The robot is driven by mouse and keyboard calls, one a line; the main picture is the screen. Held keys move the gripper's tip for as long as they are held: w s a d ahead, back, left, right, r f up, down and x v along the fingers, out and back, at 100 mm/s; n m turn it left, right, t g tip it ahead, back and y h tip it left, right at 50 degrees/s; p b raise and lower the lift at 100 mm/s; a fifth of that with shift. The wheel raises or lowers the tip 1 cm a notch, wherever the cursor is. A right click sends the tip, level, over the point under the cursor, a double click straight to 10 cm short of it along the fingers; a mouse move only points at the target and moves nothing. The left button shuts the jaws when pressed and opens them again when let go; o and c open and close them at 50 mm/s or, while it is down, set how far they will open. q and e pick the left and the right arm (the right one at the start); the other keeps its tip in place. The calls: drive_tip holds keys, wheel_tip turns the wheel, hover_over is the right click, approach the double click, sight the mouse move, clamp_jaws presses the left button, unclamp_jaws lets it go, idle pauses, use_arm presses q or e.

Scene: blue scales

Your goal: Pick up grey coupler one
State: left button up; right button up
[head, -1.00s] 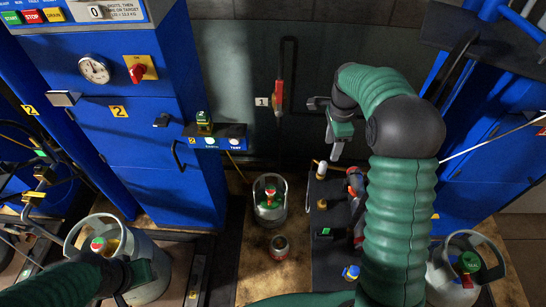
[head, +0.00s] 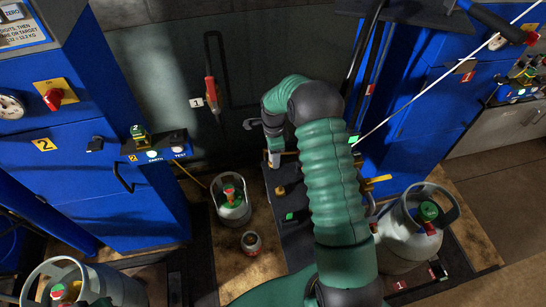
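I cannot pick out a grey coupler for certain. A red-handled piece (head: 211,90) hangs on the dark back wall beside a small white tag (head: 196,102), which read "1" in the earlier frame. My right arm reaches across the middle, and its gripper (head: 272,150) points down over the far end of a dark bench with fittings. A pale tip shows at the gripper's lower end; I cannot tell whether it is a finger or a held part.
A small grey cylinder (head: 232,205) and a small can (head: 251,242) stand on the floor left of the bench. Larger grey cylinders stand at bottom left (head: 128,290) and right (head: 405,235). Blue cabinets (head: 90,180) flank both sides. A thin white line crosses the upper right.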

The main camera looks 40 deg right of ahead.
drive_tip(key=shift+f, duration=0.6)
drive_tip(key=shift+w+a+f, duration=0.1)
drive_tip(key=shift+w, duration=0.05)
drive_tip(key=c, duration=0.3)
clamp_jaws()
drive_tip(key=shift+r, duration=0.2)
